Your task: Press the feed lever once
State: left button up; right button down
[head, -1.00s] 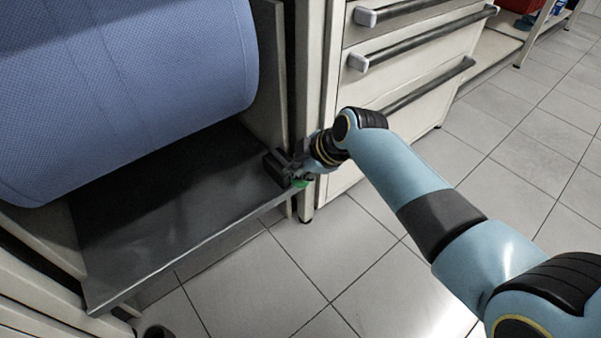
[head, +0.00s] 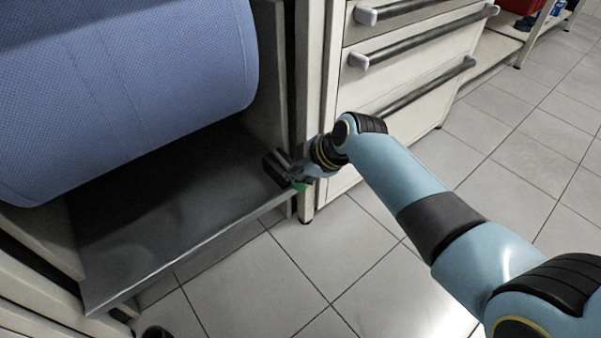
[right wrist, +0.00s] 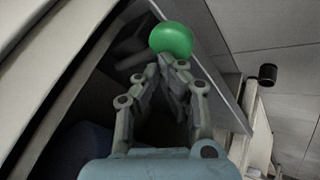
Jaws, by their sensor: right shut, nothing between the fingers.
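The feed lever's green round knob (head: 301,187) shows at the right front corner of the dark metal shelf, partly hidden by my right gripper. In the right wrist view the knob (right wrist: 171,40) is a smooth green ball just beyond my fingertips. My right gripper (head: 293,173) is shut and empty, with its fingers at the knob; it also shows in the right wrist view (right wrist: 172,64). The tips overlap the ball's lower edge there; I cannot tell whether they touch. The rest of the lever is mostly hidden. My left gripper is not in view.
A large blue roll (head: 125,90) hangs above the dark shelf (head: 160,235). A pale drawer cabinet (head: 400,55) with bar handles stands close right of the gripper. Open tiled floor (head: 330,260) lies in front.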

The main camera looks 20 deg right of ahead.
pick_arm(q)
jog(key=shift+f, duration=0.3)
pick_arm(e)
jog(key=shift+s+f, duration=0.1)
jog(key=shift+f, duration=0.45)
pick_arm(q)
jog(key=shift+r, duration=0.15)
pick_arm(e)
jog(key=shift+r, duration=0.15)
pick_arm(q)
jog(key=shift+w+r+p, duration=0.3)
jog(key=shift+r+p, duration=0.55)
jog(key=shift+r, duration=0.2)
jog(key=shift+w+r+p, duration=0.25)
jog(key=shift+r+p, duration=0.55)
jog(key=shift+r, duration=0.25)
pick_arm(e)
jog(key=shift+r, duration=1.9)
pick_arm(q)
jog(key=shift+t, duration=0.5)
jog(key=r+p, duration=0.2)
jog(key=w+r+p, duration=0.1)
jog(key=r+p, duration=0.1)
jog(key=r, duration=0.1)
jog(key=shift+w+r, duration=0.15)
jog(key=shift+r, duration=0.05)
pick_arm(e)
notch_tip(320, 180, up, 5)
